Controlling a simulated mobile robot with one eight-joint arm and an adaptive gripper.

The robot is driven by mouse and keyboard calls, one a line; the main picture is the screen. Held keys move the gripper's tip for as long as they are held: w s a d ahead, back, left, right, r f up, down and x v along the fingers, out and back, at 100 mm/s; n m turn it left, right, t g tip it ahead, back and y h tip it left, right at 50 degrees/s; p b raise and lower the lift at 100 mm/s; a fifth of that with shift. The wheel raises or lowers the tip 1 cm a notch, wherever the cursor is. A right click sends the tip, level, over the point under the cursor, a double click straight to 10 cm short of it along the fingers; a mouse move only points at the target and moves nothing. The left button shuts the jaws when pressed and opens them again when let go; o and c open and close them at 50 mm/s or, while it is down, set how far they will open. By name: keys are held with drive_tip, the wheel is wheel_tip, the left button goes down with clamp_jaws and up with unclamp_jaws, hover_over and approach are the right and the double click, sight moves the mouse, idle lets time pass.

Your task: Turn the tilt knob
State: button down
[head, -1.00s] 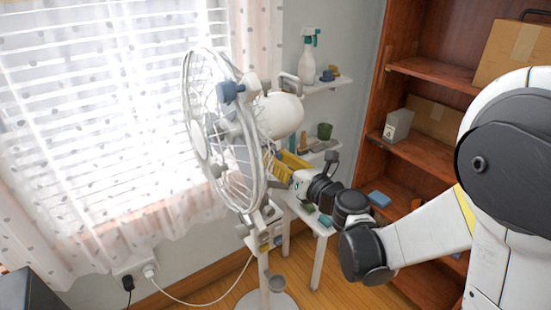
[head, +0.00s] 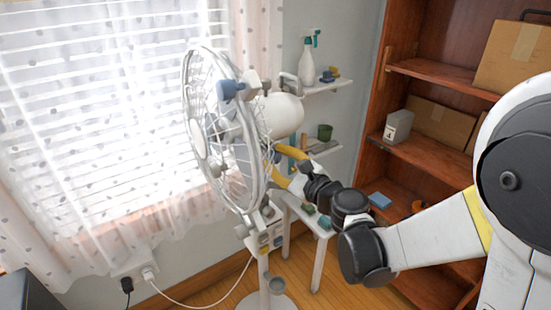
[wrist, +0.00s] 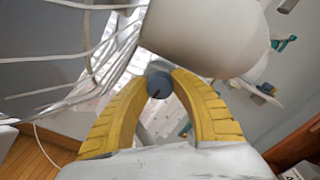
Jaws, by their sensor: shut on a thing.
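The white stand fan (head: 285,114) stands in front of the window, with its wire cage facing left. In the wrist view, a round blue-grey knob (wrist: 159,84) sits below the white motor housing (wrist: 205,35), between the tips of my yellow fingers. My gripper (wrist: 160,77) is shut on this knob, one finger on each side. In the head view, my gripper (head: 272,163) is behind the cage, below the motor housing. The knob cannot be made out there.
Small wall shelves (head: 326,86) hold a spray bottle (head: 307,62) and a green pot (head: 325,132) close behind the fan. A low white table (head: 318,228) stands below my wrist. A wooden bookcase (head: 427,72) is at right. A white cord (head: 195,306) runs to the wall socket.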

drive_tip(key=n, duration=0.9)
drive_tip(key=shift+n+b, duration=0.4)
drive_tip(key=n, duration=0.5)
drive_tip(key=shift+b, duration=0.3)
drive_tip(key=shift+n+t, duration=0.3)
drive_tip(key=shift+n, duration=2.4)
drive_tip(key=c, duration=1.4)
unclamp_jaws()
drive_tip(key=shift+o, duration=0.2)
drive_tip(key=shift+s+d, duration=0.1)
